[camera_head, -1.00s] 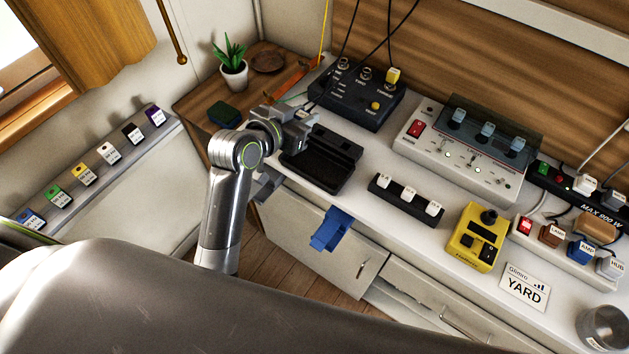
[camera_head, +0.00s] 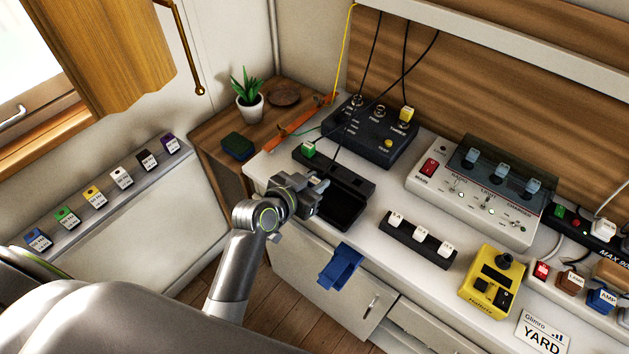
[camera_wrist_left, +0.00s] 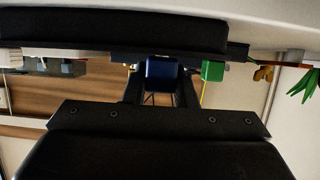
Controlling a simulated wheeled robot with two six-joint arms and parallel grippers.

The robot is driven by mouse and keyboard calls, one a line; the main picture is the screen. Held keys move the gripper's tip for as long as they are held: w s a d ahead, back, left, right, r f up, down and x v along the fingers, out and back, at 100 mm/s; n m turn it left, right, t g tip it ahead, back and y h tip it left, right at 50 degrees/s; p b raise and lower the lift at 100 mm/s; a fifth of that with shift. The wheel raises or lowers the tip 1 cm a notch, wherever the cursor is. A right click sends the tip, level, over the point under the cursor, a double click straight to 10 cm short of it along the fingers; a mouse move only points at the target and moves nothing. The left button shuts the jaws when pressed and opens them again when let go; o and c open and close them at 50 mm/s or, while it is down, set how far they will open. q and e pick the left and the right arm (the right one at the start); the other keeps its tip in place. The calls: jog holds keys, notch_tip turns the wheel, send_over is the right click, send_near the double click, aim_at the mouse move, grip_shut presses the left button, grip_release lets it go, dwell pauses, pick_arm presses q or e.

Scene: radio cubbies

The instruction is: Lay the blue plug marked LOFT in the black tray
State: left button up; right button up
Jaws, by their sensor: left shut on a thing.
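A blue plug (camera_wrist_left: 161,72) is between the fingers of my left gripper in the left wrist view; no marking on it can be read. In the head view my left gripper (camera_head: 318,190) is shut at the left side of the black tray (camera_head: 345,212), and the plug is mostly hidden by the fingers. I cannot tell whether the plug touches the tray. The tray floor that shows is bare. My right gripper is not in view.
A green plug (camera_head: 308,149) stands on the black strip behind the tray. A white-plug strip (camera_head: 417,240) lies to the right. A blue bracket (camera_head: 340,267) sticks out at the counter front.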

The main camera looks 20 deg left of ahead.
pick_arm(q)
jog(key=shift+f, duration=0.15)
jog(key=o, duration=1)
jog(key=shift+r, duration=0.25)
jog(key=v, duration=1.2)
jog(key=shift+f, duration=0.15)
